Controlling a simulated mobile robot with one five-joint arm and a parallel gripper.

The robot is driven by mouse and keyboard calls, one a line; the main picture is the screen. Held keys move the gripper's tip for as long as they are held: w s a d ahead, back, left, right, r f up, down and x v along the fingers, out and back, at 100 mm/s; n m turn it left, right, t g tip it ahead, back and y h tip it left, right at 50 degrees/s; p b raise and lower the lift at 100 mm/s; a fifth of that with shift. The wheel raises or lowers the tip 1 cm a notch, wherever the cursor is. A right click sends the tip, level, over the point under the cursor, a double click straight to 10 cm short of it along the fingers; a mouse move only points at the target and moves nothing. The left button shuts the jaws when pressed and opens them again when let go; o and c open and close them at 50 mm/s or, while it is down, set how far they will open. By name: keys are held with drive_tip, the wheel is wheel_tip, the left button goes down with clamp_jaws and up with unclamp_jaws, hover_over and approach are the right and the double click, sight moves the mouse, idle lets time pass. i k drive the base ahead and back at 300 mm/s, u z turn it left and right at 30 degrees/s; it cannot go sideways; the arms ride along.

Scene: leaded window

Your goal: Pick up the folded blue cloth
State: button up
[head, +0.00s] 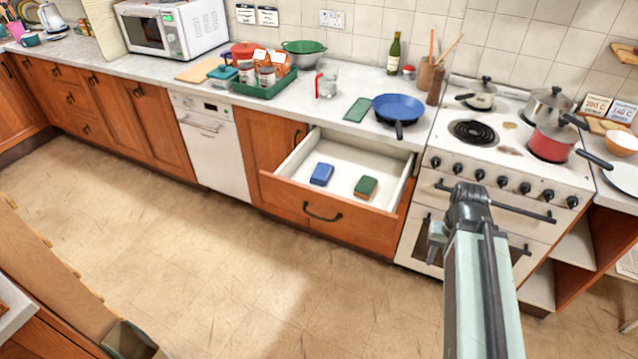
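A small blue folded block (321,174), which looks like the folded blue cloth, lies flat in the left half of the open drawer (305,210). A green block with a brownish side (366,187) lies to its right in the same drawer, with a gap between them. My gripper (436,243) is partly visible beside the end of my pale green arm, in front of the oven and to the right of the drawer. It is apart from the blue block. Its fingers are too small and too hidden to show whether they are open or shut.
On the counter above the drawer are a dark green folded cloth (357,109), a blue frying pan (398,108), a glass jug (327,81) and a green tray (265,87) of containers. The white stove (509,150) stands right of the drawer. The floor in front is clear.

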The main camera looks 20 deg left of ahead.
sight(323, 171)
drive_tip(key=u, duration=4.4)
drive_tip(key=k, duration=1.5)
drive_tip(key=z, duration=1.3)
drive_tip(key=i, duration=1.2)
drive_tip(key=u, duration=0.05)
